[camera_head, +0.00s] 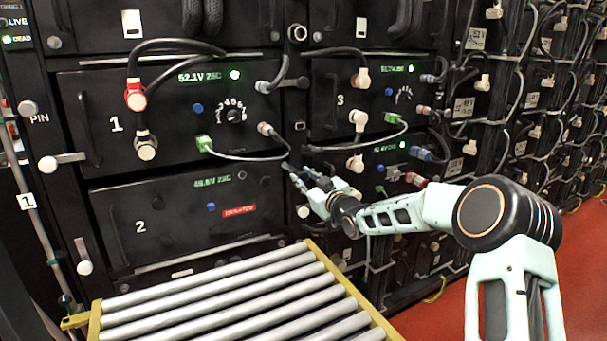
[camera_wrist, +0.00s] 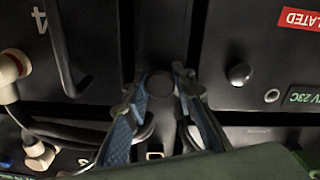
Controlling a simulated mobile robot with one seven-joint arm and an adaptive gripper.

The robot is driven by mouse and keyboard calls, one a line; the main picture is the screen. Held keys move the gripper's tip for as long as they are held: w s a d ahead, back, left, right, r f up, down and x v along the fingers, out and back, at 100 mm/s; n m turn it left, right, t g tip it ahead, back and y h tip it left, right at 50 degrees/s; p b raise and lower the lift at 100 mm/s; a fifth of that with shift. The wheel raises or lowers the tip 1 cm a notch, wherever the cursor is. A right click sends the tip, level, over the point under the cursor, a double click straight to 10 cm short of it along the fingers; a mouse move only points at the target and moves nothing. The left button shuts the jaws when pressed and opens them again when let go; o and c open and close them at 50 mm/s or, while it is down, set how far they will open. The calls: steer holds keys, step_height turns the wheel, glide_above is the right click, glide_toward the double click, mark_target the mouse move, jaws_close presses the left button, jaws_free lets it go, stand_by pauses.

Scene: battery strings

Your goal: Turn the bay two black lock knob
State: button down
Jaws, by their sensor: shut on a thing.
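Bay two (camera_head: 168,232) is the dark panel marked 2, at lower left in the head view. In the upside-down wrist view, its panel (camera_wrist: 225,40) with part of a red label is on the right. The black lock knob (camera_wrist: 158,84) shows as a dark round disc on the dark upright beside that panel. My gripper (camera_wrist: 160,79) has a finger on each side of the knob and is shut on it. In the head view my gripper (camera_head: 291,173) reaches the upright at bay two's upper right, and the knob cannot be made out there.
Bay one (camera_head: 85,100) above has a cable (camera_head: 245,158) running from a green plug toward the upright, close to my gripper. Bay four's white connector (camera_wrist: 10,66) is at left in the wrist view. A roller table (camera_head: 215,300) stands below bay two.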

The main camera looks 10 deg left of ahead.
steer(key=m, duration=0.2)
steer(key=m+p, duration=0.2)
steer(key=m, duration=0.1)
steer(key=shift+r+m, duration=0.3)
steer(key=shift+r, duration=0.05)
steer(key=shift+w+m+p, duration=0.1)
steer(key=shift+m+p, duration=0.55)
steer(key=shift+m, duration=1.65)
steer(key=c, duration=1.6)
jaws_free()
steer(key=shift+f, duration=0.2)
steer(key=shift+f, duration=0.1)
steer(key=shift+d, duration=0.15)
steer(key=v, duration=1.2)
